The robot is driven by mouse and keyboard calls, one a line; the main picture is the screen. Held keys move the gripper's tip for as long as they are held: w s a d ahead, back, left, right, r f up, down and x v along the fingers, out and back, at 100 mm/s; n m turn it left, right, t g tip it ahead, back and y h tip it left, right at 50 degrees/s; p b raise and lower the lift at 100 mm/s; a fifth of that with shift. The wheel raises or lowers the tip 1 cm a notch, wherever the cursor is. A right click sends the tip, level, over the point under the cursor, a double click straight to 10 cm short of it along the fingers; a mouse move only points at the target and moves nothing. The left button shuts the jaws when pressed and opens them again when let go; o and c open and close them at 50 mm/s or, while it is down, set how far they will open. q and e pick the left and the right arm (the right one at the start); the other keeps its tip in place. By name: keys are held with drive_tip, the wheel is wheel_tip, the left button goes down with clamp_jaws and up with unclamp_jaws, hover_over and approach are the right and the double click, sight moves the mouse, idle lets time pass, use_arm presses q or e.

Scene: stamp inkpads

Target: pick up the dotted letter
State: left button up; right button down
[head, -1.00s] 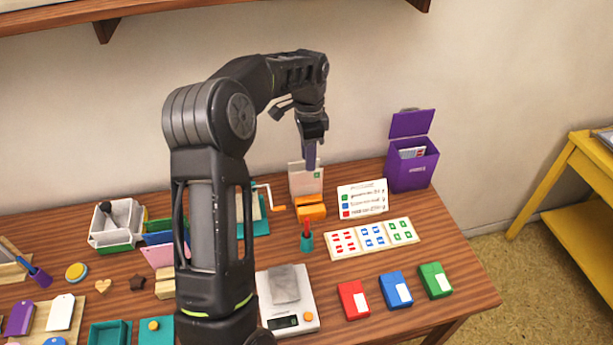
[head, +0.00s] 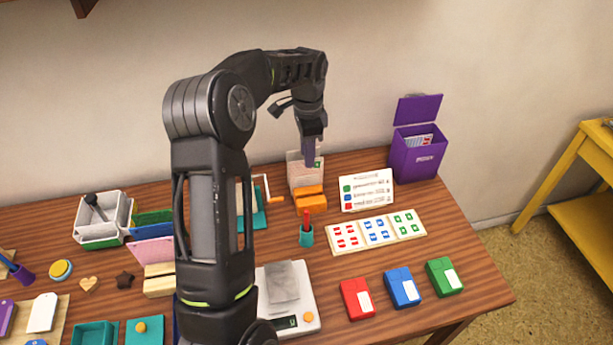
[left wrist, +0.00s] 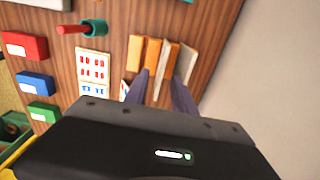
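A pale letter (head: 293,172) with a small green stamp stands upright in an orange holder (head: 312,199) at the back of the table. Dots on it are too small to make out. My left gripper (head: 310,160) points down at the letter's top and hides part of it. In the left wrist view the letter (left wrist: 187,62) and the orange holder (left wrist: 152,56) show beyond my left gripper (left wrist: 162,92). Its two fingers are apart, with nothing visibly gripped between them. My right gripper is not in view.
A purple box (head: 418,160) with an open lid stands right of a sign (head: 366,189). A stamp sheet (head: 376,232), a red pen in a teal cup (head: 306,236), a scale (head: 297,318) bearing a grey packet, and red, blue and green inkpads lie nearer. The wall is close behind.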

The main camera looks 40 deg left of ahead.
sight(306, 170)
use_arm(q)
drive_tip(key=shift+f, duration=0.65)
drive_tip(key=shift+s+a+f+p, duration=0.1)
drive_tip(key=shift+f+p, duration=0.3)
drive_tip(key=shift+f, duration=0.9)
drive_tip(key=shift+a+f+p, duration=0.1)
drive_tip(key=shift+f+p, duration=0.3)
drive_tip(key=shift+f, duration=0.9)
clamp_jaws()
